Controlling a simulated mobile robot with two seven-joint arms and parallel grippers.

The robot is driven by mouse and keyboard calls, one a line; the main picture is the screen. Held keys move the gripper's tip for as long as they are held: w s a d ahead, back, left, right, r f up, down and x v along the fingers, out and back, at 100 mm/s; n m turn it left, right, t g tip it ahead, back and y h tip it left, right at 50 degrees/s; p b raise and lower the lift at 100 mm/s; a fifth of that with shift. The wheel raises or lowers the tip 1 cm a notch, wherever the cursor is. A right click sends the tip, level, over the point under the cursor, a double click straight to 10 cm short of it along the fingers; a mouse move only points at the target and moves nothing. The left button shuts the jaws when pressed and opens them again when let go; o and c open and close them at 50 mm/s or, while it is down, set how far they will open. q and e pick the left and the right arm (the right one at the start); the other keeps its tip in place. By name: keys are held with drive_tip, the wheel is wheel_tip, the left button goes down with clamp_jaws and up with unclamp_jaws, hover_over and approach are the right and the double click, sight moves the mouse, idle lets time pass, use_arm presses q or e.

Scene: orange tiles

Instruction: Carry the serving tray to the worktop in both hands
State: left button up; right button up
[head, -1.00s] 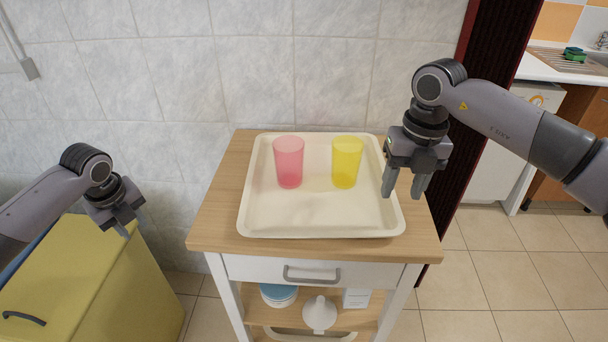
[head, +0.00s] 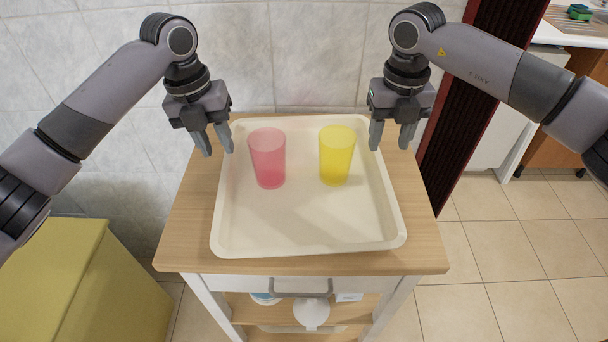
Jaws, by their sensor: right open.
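The cream serving tray (head: 300,229) lies flat on the wooden top of a small trolley (head: 183,238). A pink cup (head: 268,160) and a yellow cup (head: 336,156) stand upright in it, towards its far half. My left gripper (head: 218,152) is open above the tray's left rim, near the far left corner. My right gripper (head: 390,147) is open above the tray's right rim, near the far right corner. Neither holds anything, and I cannot tell whether their fingertips touch the rim. The worktop (head: 572,30) shows in part at the upper right.
A yellow-green cabinet (head: 75,285) stands at the left. A tiled wall is behind the trolley, with a dark red-edged panel (head: 460,100) right of it. A green sponge (head: 579,12) lies by the sink. The tiled floor at right is clear.

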sight(228, 170)
use_arm(q)
drive_tip(key=shift+d+f, duration=0.25)
drive_tip(key=shift+f, duration=1.5)
drive_tip(key=shift+d+f, duration=0.2)
drive_tip(key=shift+f, duration=1.5)
use_arm(e)
drive_tip(key=shift+f, duration=3.45)
use_arm(q)
clamp_jaws()
use_arm(e)
drive_tip(key=c, duration=0.8)
clamp_jaws()
use_arm(q)
drive_tip(key=shift+d, duration=0.1)
use_arm(e)
drive_tip(key=shift+a, duration=0.1)
use_arm(q)
drive_tip(key=shift+r, duration=0.15)
use_arm(e)
drive_tip(key=shift+r, duration=0.1)
